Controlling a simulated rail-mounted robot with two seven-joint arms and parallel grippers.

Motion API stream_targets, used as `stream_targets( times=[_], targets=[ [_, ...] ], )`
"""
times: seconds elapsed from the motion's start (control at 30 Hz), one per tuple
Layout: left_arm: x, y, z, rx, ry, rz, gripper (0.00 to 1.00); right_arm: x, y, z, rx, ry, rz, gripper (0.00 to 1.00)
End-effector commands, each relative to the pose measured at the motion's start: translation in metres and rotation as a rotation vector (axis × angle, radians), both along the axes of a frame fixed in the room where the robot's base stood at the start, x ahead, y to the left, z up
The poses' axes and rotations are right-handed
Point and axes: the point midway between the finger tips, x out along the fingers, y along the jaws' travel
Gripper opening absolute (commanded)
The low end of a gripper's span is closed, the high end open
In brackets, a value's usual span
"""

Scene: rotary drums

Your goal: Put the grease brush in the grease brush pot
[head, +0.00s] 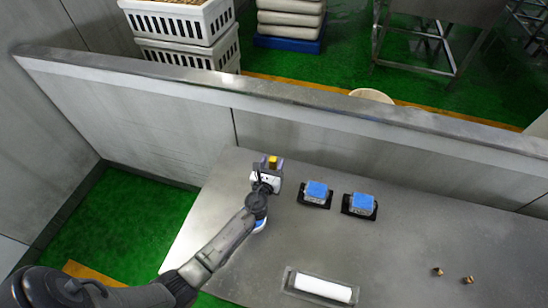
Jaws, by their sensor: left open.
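My left gripper (266,178) is over the far left part of the grey metal worktop (400,255), pointing away from me. It is open. A small yellow block-like piece (272,161) shows right at its tip; I cannot tell whether it is the grease brush or another thing. A blue and white object (259,225) is partly hidden under my left forearm; I cannot tell whether it is the grease brush pot. No brush shape can be made out clearly. My right gripper is not in view.
Two blue-topped blocks (317,189) (362,203) sit on black trays right of the gripper. A white roll (323,288) lies in a shallow tray in front. Two small brass pieces (437,271) (469,280) lie at right. A low metal wall (330,135) bounds the worktop's back.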

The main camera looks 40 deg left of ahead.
Motion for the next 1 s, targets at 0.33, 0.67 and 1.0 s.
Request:
stream_targets(
  times=[0.33,0.67,1.0],
  targets=[
    [-0.06,-0.025,-0.002,-0.001,0.002,0.001,0.53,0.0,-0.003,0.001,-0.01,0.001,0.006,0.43],
    [-0.085,-0.036,-0.002,0.001,0.0,0.0,0.53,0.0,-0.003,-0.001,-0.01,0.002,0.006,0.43],
    [-0.119,-0.025,0.002,-0.384,-0.107,0.126,0.53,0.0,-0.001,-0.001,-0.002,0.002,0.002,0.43]
  ],
)
